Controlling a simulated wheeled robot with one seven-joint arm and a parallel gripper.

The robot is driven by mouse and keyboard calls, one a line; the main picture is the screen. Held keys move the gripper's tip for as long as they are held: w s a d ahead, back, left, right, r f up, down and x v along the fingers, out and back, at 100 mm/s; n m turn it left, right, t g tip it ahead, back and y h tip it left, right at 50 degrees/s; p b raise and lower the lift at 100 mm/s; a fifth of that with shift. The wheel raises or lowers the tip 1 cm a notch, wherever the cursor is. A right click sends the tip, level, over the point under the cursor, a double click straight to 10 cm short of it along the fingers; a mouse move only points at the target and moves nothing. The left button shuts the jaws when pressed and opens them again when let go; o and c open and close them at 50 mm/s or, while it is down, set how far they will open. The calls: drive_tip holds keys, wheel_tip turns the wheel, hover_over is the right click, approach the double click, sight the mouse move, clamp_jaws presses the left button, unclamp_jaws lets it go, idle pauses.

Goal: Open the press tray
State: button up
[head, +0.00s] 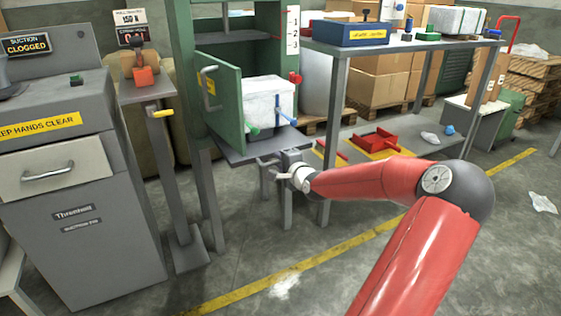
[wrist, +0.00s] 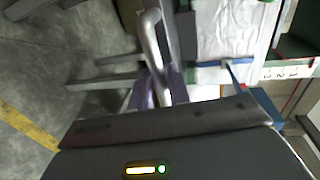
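The green press (head: 183,60) stands left of centre in the head view, its green door (head: 226,103) swung open. A dark flat tray (head: 238,152) juts from the front, below a white wrapped bale (head: 268,98). My gripper (head: 276,168) is at the tray's front edge, small and partly merged with the bars there. In the wrist view, a silver bar handle (wrist: 151,35) runs down to my gripper (wrist: 160,92), between two purplish-grey finger parts. The bale (wrist: 225,32) is to its right. Whether the fingers close on the handle is unclear.
A grey cabinet with a drawer (head: 60,165) and a post with an orange lever (head: 144,77) stand to the left. A steel workbench (head: 400,46) with a blue box (head: 351,34) stands to the right. The floor in front (head: 290,245) is mostly clear.

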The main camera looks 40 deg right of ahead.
drive_tip(key=shift+o, duration=1)
drive_tip(key=p+v, duration=0.1)
drive_tip(key=v, duration=0.6)
drive_tip(key=shift+s, duration=0.35)
drive_tip(key=shift+r, duration=0.1)
